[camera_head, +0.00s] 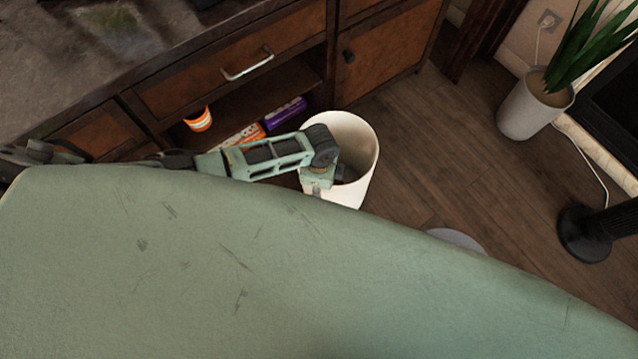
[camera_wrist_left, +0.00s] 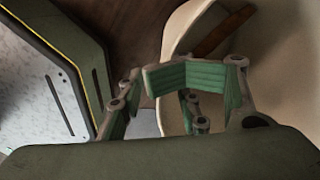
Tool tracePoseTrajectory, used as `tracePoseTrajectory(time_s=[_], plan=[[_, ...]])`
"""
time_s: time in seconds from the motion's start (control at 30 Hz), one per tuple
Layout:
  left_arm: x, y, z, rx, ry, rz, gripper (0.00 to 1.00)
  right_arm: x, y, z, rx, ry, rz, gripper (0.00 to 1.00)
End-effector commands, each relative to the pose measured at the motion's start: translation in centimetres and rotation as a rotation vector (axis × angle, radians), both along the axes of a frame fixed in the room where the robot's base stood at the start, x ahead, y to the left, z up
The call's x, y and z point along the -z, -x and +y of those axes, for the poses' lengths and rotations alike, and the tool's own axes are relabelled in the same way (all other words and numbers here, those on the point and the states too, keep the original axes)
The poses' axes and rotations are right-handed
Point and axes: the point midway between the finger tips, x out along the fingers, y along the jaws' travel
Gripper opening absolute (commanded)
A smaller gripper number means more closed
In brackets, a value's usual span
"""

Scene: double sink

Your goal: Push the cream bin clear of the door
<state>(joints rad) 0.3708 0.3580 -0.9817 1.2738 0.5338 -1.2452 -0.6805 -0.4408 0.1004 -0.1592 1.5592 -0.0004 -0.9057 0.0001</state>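The cream bin (camera_head: 362,178) is a round, open-topped bin standing upright on the floor, close to the wooden cabinet front. A brown cabinet door (camera_head: 388,52) with a dark knob is just behind it. My left gripper (camera_head: 343,174) is at the left part of the bin's mouth, and my wrist hides part of the rim. In the left wrist view, the green-padded fingers (camera_wrist_left: 208,82) overlap the bin's curved rim and pale wall (camera_wrist_left: 285,70). I cannot tell whether they touch it or how far they are closed. My right gripper is not in view.
The cabinet has a drawer (camera_head: 232,62) above an open shelf holding an orange cup (camera_head: 198,119) and purple box (camera_head: 285,113). A potted plant (camera_head: 530,107) and black stand (camera_head: 585,235) are at right. Wooden floor (camera_head: 450,150) right of the bin is clear.

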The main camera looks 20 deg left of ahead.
Motion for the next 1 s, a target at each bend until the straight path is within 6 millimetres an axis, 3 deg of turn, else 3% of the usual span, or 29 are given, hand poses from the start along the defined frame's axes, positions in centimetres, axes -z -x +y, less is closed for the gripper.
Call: tracePoseTrajectory(time_s=[0.13, 0.57, 1.0], plan=[[0.1, 0.1, 0.1, 0.0, -0.002, 0.001, 0.45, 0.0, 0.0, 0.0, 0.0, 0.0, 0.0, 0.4], [-0.8, -0.1, -0.1, 0.001, 0.002, -0.001, 0.45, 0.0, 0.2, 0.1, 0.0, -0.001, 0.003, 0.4], [-9.1, -0.1, -0.1, 0.002, 0.002, -0.004, 0.45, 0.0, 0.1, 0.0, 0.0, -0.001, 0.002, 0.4]])
